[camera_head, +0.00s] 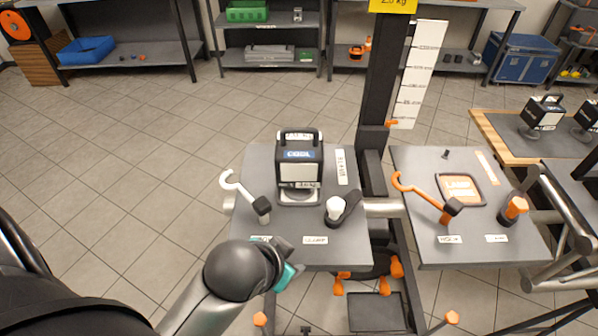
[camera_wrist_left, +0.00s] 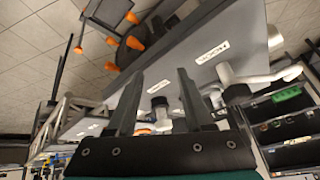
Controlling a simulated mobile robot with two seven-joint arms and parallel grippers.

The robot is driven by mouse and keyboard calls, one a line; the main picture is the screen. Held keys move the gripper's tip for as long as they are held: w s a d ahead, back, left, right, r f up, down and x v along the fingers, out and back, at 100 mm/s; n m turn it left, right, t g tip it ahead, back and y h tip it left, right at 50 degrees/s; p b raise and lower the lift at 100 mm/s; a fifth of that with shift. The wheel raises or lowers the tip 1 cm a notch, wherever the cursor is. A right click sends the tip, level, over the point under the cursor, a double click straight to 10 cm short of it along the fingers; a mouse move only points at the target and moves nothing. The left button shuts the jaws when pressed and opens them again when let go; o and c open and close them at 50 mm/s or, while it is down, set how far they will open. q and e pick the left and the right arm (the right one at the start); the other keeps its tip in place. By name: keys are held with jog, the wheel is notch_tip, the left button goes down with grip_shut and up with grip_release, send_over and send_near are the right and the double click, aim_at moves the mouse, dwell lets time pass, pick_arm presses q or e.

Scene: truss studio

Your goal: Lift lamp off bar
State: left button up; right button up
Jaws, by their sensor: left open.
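A black work lamp (camera_head: 299,165) with a top handle and pale front panel stands upright on the left grey table (camera_head: 258,165) in the head view. I cannot tell whether a bar runs beneath it. My left gripper (camera_head: 287,262) is at that table's front edge, nearer to me than the lamp and apart from it. In the left wrist view my left gripper (camera_wrist_left: 158,80) has its two dark fingers spread with nothing held between them. The lamp cannot be made out clearly there. My right gripper is not in view.
A white hook (camera_head: 240,192) and a white-knobbed black clamp (camera_head: 338,207) flank the lamp's front. A dark post (camera_head: 376,100) rises behind to the right. Open floor lies left.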

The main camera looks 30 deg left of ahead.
pick_arm(q)
jog(key=w+d+r+m+t, duration=0.3)
jog(key=w+r+t, duration=0.3)
jog(key=w+r, duration=0.55)
jog(key=w+d+r+m+t+h, duration=0.3)
jog(key=w+r+t, duration=0.1)
jog(key=r, duration=0.3)
jog(key=w+d+r+m+t+h, duration=0.2)
jog(key=w+d+r+m+t, duration=0.15)
jog(key=r, duration=0.35)
jog(key=s+d+r+m+g+h, duration=0.35)
jog(key=d+r+m+h, duration=0.7)
jog(key=m+h, duration=0.35)
jog(key=s+d+m+g+h, duration=0.2)
jog(key=s+d+m+g, duration=0.4)
jog(key=m+g, duration=0.95)
jog(key=m+y, duration=0.8)
jog(key=y, duration=1.4)
send_near(299, 129)
jog(key=f, duration=0.5)
jog(key=shift+s+a, duration=0.2)
jog(key=shift+a, duration=0.15)
jog(key=shift+w+a+f, duration=0.1)
jog(key=shift+w+f, duration=0.1)
jog(key=shift+f, duration=0.75)
jog(key=shift+w+a+f, duration=0.1)
jog(key=shift+w+f, duration=0.1)
jog(key=shift+f, duration=0.75)
jog(key=shift+w+f, duration=0.2)
jog(key=shift+f, duration=0.75)
